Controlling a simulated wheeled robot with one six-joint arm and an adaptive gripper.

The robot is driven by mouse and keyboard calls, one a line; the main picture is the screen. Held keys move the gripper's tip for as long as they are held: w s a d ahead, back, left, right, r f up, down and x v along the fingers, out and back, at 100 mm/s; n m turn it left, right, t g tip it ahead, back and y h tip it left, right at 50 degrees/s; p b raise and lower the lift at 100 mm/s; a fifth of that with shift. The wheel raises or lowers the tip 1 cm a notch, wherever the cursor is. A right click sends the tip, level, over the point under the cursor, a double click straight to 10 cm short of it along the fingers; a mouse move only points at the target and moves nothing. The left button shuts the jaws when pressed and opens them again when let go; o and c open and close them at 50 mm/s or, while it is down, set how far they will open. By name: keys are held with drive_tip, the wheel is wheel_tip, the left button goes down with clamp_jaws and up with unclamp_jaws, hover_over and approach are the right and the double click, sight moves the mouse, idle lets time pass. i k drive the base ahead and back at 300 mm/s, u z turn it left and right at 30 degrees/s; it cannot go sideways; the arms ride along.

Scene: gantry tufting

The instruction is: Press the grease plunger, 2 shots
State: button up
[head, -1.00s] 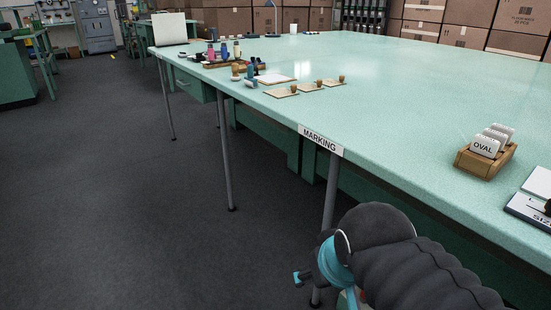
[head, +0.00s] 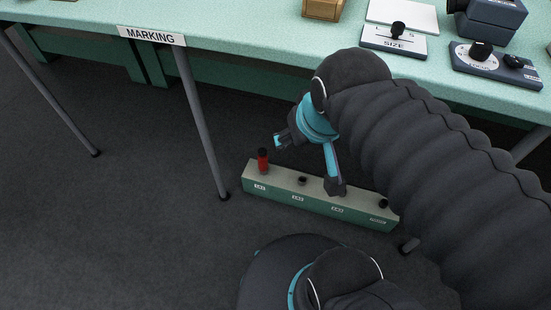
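A long green box (head: 258,185) with a pale top lies low under the table edge, in the head view. A red plunger (head: 263,160) stands up at its left end. A low dark knob (head: 302,181) is right of it, and another dark knob (head: 383,203) is near the right end. The labels on the front are too small to read, so I cannot tell which is grease. My gripper (head: 308,166) appears open and empty, its teal fingers spread. One fingertip overlaps the box top in the picture and may hide another knob; contact cannot be told.
The green table (head: 240,36) with a MARKING sign (head: 151,36) runs above and behind the box. A table leg (head: 203,125) stands just left of it. A SIZE block (head: 394,42) and a dial device (head: 496,65) sit on top. The dark floor (head: 110,220) at left is clear.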

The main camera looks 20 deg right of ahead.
sight(262, 152)
drive_tip(key=k, duration=0.35)
drive_tip(key=u, duration=1.05)
